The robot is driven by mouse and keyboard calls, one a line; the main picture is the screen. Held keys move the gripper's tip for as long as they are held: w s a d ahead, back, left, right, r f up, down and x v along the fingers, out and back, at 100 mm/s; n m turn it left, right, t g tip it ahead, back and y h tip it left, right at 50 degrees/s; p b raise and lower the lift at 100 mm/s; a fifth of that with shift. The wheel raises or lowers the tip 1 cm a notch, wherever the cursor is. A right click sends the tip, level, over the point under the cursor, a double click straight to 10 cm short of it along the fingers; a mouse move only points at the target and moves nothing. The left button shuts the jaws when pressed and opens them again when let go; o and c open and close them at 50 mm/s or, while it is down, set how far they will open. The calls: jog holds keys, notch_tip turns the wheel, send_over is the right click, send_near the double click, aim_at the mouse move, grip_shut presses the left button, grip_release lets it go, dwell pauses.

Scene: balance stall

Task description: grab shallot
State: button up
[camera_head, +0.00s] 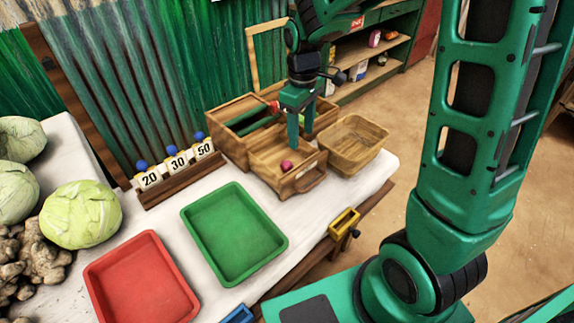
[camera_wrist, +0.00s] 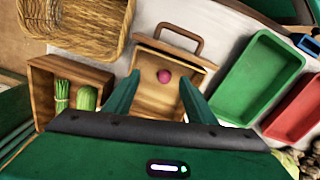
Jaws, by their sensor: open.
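The shallot (camera_head: 287,166) is a small round purple-red bulb lying in an open wooden drawer (camera_head: 305,182) with a handle at its front. In the wrist view the shallot (camera_wrist: 164,76) sits in the drawer, ahead of the fingers and roughly between them. My gripper (camera_head: 297,140) is above the drawer, pointing down, with its fingers apart and nothing between them. In the wrist view my gripper (camera_wrist: 158,95) shows its two green fingers on either side of the shallot's line. I cannot tell the exact height between fingertips and shallot.
A wicker basket (camera_head: 354,145) stands right of the drawer. A wooden box with green vegetables (camera_wrist: 40,90) is beside it in the wrist view. A green tray (camera_head: 190,218) and a red tray (camera_head: 140,285) lie to the left.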

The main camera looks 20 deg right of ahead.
aim_at(287, 165)
jog(key=shift+n, duration=0.8)
jog(key=a+f, duration=0.1)
jog(key=f, duration=0.3)
jog(key=w+a+f, duration=0.1)
jog(key=f, duration=0.3)
jog(key=w+a+f, duration=0.1)
jog(key=f, duration=0.3)
jog(key=shift+w+a+f, duration=0.15)
jog(key=shift+w+f, duration=0.05)
jog(key=shift+f, duration=0.1)
jog(key=c, duration=1.1)
